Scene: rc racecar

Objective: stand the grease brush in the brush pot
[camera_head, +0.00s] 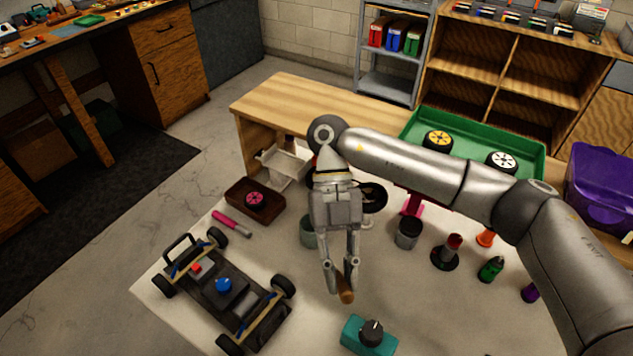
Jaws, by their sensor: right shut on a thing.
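My right gripper (342,283) points down over the white worktop, left of the middle of the table. It is shut on the grease brush (347,297), of which only a short brown, wooden-looking end shows at the fingertips. The rest of the brush is hidden by the fingers. A grey-green pot (307,233) stands just behind and left of the gripper, partly covered by it. A dark grey cup (407,232) stands to the right. I cannot tell for sure which of the two is the brush pot. My left gripper is not in view.
An RC car chassis (225,296) lies at the front left, beside a pink-handled tool (231,223). A teal box with a black knob (369,336) is in front. Several small bottles and stands, such as a green bottle (491,269), are on the right. A green tray (527,150) holds wheels behind.

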